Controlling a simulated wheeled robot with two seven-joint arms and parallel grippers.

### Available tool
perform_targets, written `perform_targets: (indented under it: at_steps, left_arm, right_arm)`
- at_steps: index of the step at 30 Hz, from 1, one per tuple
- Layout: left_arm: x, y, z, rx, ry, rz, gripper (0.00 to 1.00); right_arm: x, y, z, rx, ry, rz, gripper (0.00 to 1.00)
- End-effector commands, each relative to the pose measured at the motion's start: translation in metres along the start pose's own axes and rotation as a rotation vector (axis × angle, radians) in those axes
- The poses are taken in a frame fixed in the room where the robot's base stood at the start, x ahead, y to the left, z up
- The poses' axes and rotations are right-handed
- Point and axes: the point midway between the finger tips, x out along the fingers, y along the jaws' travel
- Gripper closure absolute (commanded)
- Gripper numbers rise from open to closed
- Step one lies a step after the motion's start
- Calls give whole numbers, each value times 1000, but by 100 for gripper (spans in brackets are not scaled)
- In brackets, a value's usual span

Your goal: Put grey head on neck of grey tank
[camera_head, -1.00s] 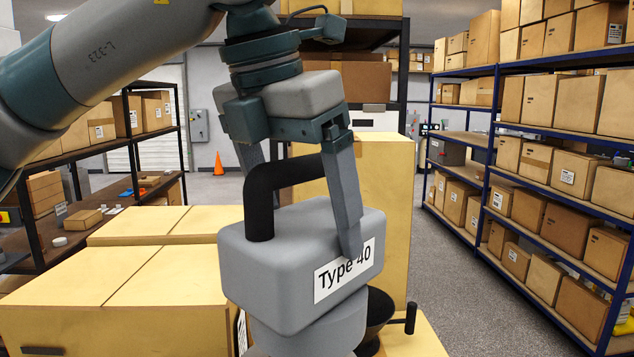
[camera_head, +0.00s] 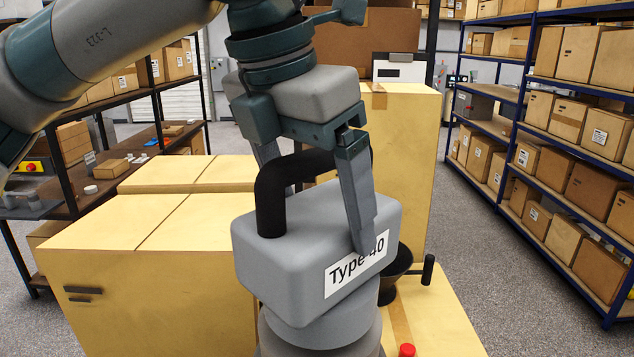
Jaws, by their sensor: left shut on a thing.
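The grey head (camera_head: 290,262) is a rounded grey block with a black bent handle (camera_head: 270,195) and a white "Type 40" label. My left gripper (camera_head: 318,215) is shut on its black handle from above, one finger passing in front of the label. Below the head is a grey round part (camera_head: 320,338), partly cut off by the bottom edge. I cannot tell whether it belongs to the head or to the tank, or whether the head touches the tank. My right gripper is not in view.
Large yellow boxes (camera_head: 150,285) stand left, and a taller one (camera_head: 410,150) behind. A black bowl-like part with a crank (camera_head: 398,275) and a red cap (camera_head: 407,350) are right of the head. Shelves (camera_head: 560,170) stand right, with floor free between.

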Motion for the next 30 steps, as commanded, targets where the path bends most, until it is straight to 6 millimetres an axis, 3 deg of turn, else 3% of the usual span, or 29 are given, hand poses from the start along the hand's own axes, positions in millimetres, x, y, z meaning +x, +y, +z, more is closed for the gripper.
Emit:
perform_targets:
  at_steps: [6,21,22,24,30]
  left_arm:
    - [15,0,-5,-1,-4,-2,77]
    - [21,0,-6,-1,-5,-2,77]
    - [23,0,-7,0,0,-2,12]
    - [22,0,-7,0,0,-1,0]
    - [22,0,-7,0,0,-1,0]
  right_arm:
    - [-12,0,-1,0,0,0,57]
    - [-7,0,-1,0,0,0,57]
    - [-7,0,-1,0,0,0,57]
    - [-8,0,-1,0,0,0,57]
    - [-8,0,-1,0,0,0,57]
